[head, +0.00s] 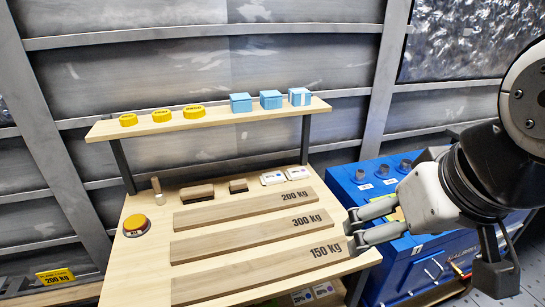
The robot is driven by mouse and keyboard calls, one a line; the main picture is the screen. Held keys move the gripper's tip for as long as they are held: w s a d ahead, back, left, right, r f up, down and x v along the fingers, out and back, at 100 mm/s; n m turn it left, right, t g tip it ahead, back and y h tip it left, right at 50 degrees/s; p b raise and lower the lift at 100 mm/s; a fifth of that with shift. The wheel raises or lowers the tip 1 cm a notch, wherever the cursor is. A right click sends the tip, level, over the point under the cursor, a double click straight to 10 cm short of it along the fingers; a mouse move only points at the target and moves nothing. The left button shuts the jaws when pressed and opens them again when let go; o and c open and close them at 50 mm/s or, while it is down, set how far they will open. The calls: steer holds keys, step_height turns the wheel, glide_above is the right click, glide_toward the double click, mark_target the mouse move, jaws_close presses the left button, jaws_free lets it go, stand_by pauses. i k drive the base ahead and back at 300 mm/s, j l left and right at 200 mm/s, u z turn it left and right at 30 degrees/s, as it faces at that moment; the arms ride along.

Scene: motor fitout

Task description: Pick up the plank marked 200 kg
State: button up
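The plank marked 200 kg (240,210) is a long wooden board lying flat on the workbench. It is the farthest back of three planks, with its black lettering near its right end. The plank marked 300 kg (245,236) lies in front of it, and the plank marked 150 kg (250,273) lies nearest. My gripper (352,232) is at the right edge of the bench, right of the planks' lettered ends. Its two grey fingers point left with a gap between them, and nothing shows between them.
A raised shelf (215,118) carries yellow discs and blue boxes. A blue cabinet (400,250) stands at the right. A yellow sign (55,274) reads 200 kg.

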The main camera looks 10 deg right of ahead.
mark_target(224, 212)
steer(key=i+u, duration=0.4)
steer(key=i, duration=0.45)
